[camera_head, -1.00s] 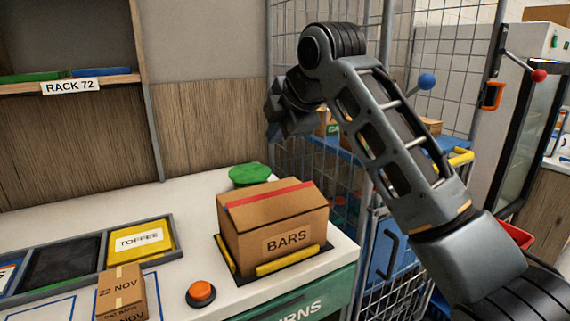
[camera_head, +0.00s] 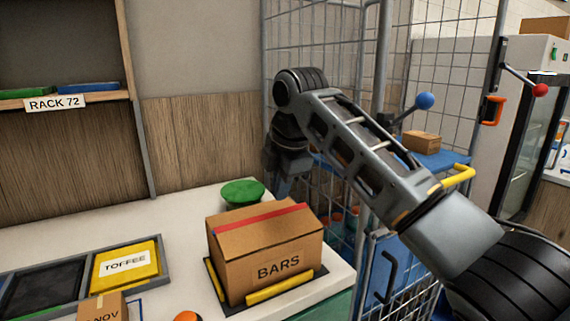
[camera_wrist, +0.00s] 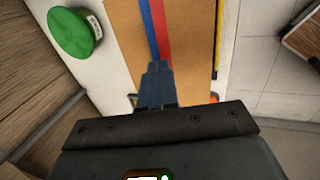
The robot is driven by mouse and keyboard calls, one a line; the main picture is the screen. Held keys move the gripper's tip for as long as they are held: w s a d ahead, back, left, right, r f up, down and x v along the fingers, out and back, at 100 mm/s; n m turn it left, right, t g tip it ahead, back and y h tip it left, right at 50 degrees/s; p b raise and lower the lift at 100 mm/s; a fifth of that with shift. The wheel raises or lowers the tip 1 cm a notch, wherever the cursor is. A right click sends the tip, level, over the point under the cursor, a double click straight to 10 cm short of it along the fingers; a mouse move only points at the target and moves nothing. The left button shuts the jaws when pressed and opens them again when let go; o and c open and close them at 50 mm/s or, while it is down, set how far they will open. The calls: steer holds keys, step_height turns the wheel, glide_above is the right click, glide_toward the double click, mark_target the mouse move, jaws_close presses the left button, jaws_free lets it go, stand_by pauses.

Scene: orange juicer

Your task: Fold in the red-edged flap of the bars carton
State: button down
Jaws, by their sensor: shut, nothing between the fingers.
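The bars carton (camera_head: 268,263) stands on the white counter, held in a black base with yellow strips. Its top looks closed or nearly closed, with a red edge (camera_head: 258,218) running across it. In the wrist view the carton top (camera_wrist: 120,30) shows a red strip (camera_wrist: 162,30) and a blue strip (camera_wrist: 152,15) side by side along the middle. My gripper (camera_wrist: 155,70) is shut and empty, its fingertips over these strips; I cannot tell whether it touches.
A green round object (camera_head: 242,191) stands just behind the carton. A wire cage trolley (camera_head: 330,60) with blue shelves stands close on the right. A toffee tray (camera_head: 125,265), a small dated box (camera_head: 102,308) and an orange button (camera_head: 187,316) lie to the left and front.

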mark_target(278, 214)
steer(key=shift+p+x, duration=0.35)
steer(key=shift+x, duration=1.75)
steer(key=shift+p+x, duration=0.3)
steer(key=shift+x, duration=0.7)
steer(key=shift+w+a+r, duration=0.1)
steer(key=shift+w, duration=0.1)
